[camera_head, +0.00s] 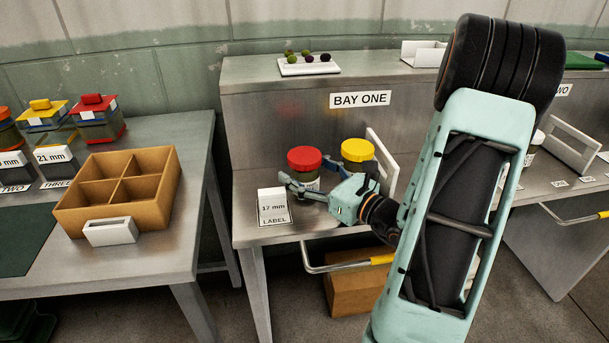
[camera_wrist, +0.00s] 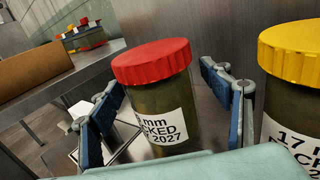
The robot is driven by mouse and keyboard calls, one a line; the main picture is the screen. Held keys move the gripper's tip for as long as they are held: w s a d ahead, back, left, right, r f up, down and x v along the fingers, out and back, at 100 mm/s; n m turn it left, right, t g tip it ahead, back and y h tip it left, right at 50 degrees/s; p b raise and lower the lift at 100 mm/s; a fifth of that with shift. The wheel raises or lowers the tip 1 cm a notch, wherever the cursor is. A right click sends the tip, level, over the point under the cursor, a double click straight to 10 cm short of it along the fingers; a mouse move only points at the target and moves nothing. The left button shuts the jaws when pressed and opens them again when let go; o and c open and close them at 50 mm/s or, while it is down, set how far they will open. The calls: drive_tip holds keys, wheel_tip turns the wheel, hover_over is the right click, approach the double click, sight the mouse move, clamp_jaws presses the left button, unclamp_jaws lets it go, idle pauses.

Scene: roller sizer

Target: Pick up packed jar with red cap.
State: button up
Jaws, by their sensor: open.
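The packed jar with the red cap (camera_head: 305,160) stands upright on the metal bench of bay one. In the wrist view the red-capped jar (camera_wrist: 160,100) shows dark contents and a white label with "PACKED" partly readable. My gripper (camera_head: 308,186) is open at the jar. In the wrist view its blue-padded fingers (camera_wrist: 165,115) stand on either side of the jar, with a visible gap at the right finger. I cannot tell whether the left finger touches the jar. The jar's lower part is hidden by my gripper.
A yellow-capped jar (camera_head: 357,151) stands close on the right, beside a white upright frame (camera_head: 384,163). A "17 mm" label card (camera_head: 272,206) stands at the front left. A divided wooden box (camera_head: 75,215) sits on the left table. A rail with a yellow grip (camera_head: 382,259) runs along the bench front.

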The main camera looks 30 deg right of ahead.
drive_tip(key=c, duration=1.5)
drive_tip(key=shift+c, duration=0.4)
drive_tip(key=shift+r, duration=0.15)
